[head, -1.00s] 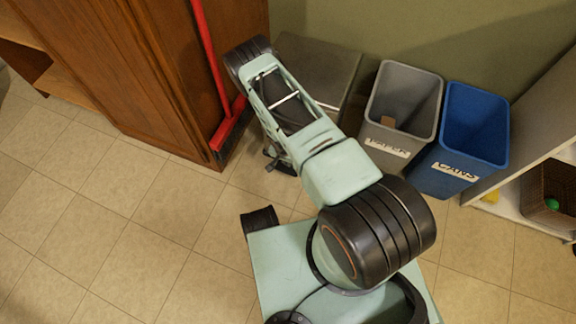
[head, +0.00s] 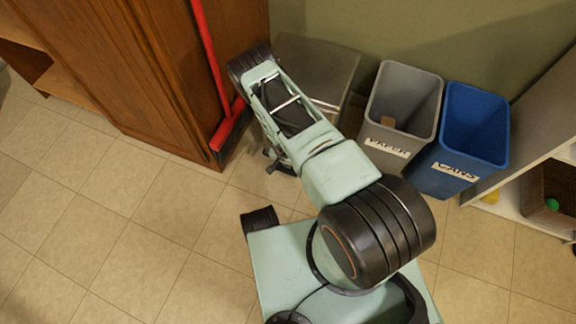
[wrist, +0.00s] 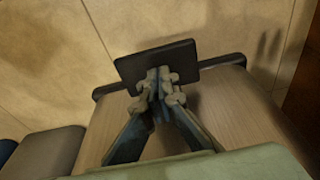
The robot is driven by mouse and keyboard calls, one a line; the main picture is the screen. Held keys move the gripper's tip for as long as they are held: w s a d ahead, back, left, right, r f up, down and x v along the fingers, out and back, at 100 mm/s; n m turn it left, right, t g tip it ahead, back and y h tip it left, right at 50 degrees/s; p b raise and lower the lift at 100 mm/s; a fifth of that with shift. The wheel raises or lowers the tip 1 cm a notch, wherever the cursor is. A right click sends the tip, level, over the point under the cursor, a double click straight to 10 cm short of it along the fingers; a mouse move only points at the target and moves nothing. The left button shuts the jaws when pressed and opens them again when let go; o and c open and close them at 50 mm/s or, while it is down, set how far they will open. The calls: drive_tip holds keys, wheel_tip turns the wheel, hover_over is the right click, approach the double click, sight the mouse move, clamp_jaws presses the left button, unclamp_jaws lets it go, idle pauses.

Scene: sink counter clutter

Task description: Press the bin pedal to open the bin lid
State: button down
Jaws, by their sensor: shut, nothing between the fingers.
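The pedal bin (head: 335,68) stands against the wall with its flat grey lid down, partly hidden behind my arm. In the wrist view, the bin's front (wrist: 225,108) rises below a dark base rim. The black rectangular pedal (wrist: 180,54) sticks out from that rim over the floor. My gripper (wrist: 158,80) is shut and empty, its fingertips overlapping the pedal's middle. I cannot tell whether they touch or press it. In the head view, the pedal is hard to make out near my arm.
A grey paper bin (head: 401,105) and a blue cans bin (head: 470,125) stand right of the pedal bin. A red broom (head: 207,50) leans by the wooden cabinet (head: 140,70) on the left. The tiled floor (head: 120,220) at front left is clear.

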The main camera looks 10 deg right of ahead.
drive_tip(key=shift+f, duration=1.7)
drive_tip(key=shift+r, duration=0.1)
wheel_tip(320, 180, up, 10)
drive_tip(key=p, duration=0.7)
